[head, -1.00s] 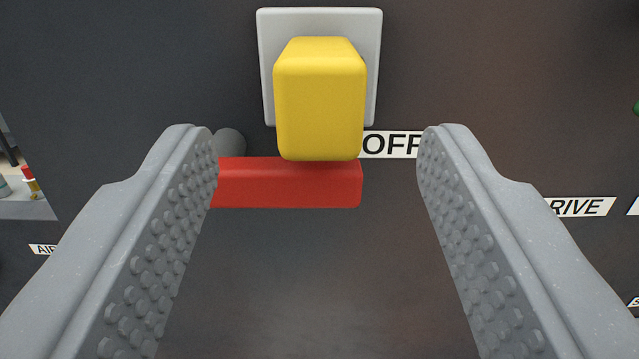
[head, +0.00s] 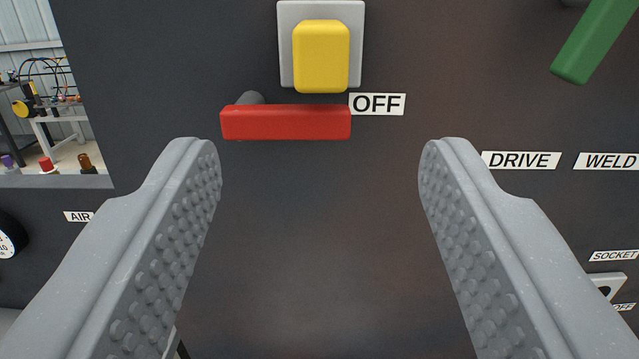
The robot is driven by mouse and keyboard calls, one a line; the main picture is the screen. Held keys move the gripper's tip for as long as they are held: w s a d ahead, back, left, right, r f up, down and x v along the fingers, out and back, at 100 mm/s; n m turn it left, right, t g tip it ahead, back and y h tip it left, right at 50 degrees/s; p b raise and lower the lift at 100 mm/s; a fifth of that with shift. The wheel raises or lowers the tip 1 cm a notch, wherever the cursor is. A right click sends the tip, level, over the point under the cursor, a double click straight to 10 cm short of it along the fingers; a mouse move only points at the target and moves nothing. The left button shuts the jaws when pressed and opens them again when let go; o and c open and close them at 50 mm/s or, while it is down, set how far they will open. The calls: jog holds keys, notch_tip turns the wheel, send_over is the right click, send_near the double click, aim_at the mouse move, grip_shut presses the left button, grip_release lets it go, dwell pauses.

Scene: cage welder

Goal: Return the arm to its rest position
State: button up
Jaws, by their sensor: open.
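My gripper (head: 320,165) is open, with nothing between its two grey, studded fingers. It faces a dark panel (head: 320,240). A red bar handle (head: 286,122) lies level on the panel, just above and between the fingertips in the picture, and apart from them. A yellow block (head: 321,56) on a light grey plate (head: 285,45) sits above the red handle. A white label reading OFF (head: 377,104) is to the right of the handle.
A green handle (head: 592,42) slants at the upper right. Labels DRIVE (head: 521,160), WELD (head: 609,161) and SOCKET (head: 613,256) are on the right. A gauge (head: 8,240) is at the left edge. Through an opening at left, a bench with cables (head: 55,115) shows.

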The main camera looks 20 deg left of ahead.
jog(key=d+r+m+g+h+b, duration=0.1)
jog(key=d+r+m+h+b, duration=0.25)
jog(key=d+r, duration=0.5)
jog(key=s+d+r+g+h, duration=0.2)
jog(key=s+d+r, duration=0.6)
jog(key=s+r, duration=0.2)
jog(key=shift+d+r+b, duration=0.2)
jog(key=shift+r+b, duration=0.25)
jog(key=shift+r, duration=0.1)
dwell(1.0)
